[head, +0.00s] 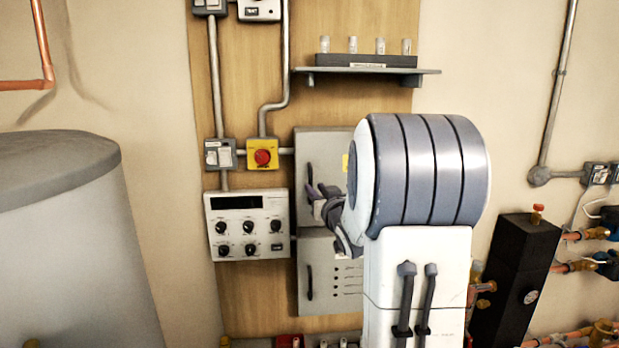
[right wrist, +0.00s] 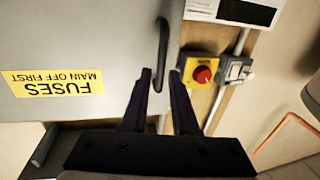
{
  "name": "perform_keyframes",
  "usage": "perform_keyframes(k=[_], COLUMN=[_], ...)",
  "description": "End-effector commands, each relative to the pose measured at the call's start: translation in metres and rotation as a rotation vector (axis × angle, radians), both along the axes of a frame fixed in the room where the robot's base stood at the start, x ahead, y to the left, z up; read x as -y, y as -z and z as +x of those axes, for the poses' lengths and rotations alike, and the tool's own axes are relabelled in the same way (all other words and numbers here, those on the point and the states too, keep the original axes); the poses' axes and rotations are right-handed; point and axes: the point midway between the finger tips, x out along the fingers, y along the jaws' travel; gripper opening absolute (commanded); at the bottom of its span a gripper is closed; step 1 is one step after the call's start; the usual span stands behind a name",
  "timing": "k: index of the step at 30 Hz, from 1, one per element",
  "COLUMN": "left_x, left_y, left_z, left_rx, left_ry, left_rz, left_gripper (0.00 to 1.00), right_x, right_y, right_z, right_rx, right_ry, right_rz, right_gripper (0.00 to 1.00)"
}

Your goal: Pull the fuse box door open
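The fuse box (head: 322,145) is a grey metal cabinet on the wooden board, and its door looks shut. In the right wrist view the door (right wrist: 90,40) shows upside down with a yellow "FUSES MAIN OFF FIRST" label (right wrist: 53,83). Its dark bar handle (right wrist: 163,50) runs along the door's edge. My right gripper (head: 316,191) is at the handle in the head view. In the right wrist view the gripper (right wrist: 160,75) is open, with one finger on either side of the handle's near end. I see no clear contact. My arm hides much of the door. My left gripper is out of view.
A second grey cabinet (head: 322,245) with its own handle sits just below. Left are a control panel with knobs (head: 247,225) and a red button on a yellow box (head: 263,157). A shelf (head: 368,70) with small jars is above. A grey tank (head: 70,240) stands far left.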

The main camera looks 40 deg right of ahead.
Motion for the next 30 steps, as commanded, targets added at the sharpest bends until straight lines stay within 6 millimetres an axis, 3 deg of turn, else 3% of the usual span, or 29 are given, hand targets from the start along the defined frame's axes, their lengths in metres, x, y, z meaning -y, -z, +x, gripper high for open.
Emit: perform_keyframes(k=[1, 9, 20, 21, 23, 30], left_x=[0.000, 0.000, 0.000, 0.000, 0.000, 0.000], left_y=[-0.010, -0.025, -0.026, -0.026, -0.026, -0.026], left_z=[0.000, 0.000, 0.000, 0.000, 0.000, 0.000], left_rx=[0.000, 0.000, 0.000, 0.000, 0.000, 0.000], left_ry=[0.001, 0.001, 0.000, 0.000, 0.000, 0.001], left_rz=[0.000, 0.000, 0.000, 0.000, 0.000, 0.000], left_gripper=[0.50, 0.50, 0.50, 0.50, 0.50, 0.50], right_x=[0.003, 0.014, 0.016, 0.016, 0.016, 0.016], right_y=[-0.004, -0.002, 0.000, 0.000, 0.000, 0.000], right_z=[0.010, 0.040, 0.045, 0.045, 0.045, 0.045], right_rx=[-0.002, -0.002, -0.001, -0.001, -0.001, -0.001], right_ry=[-0.003, -0.001, 0.000, 0.000, 0.000, 0.000], right_rz=[0.002, 0.002, -0.001, -0.001, -0.001, 0.000], right_gripper=[0.27, 0.27, 0.27, 0.23, 0.00, 0.00])
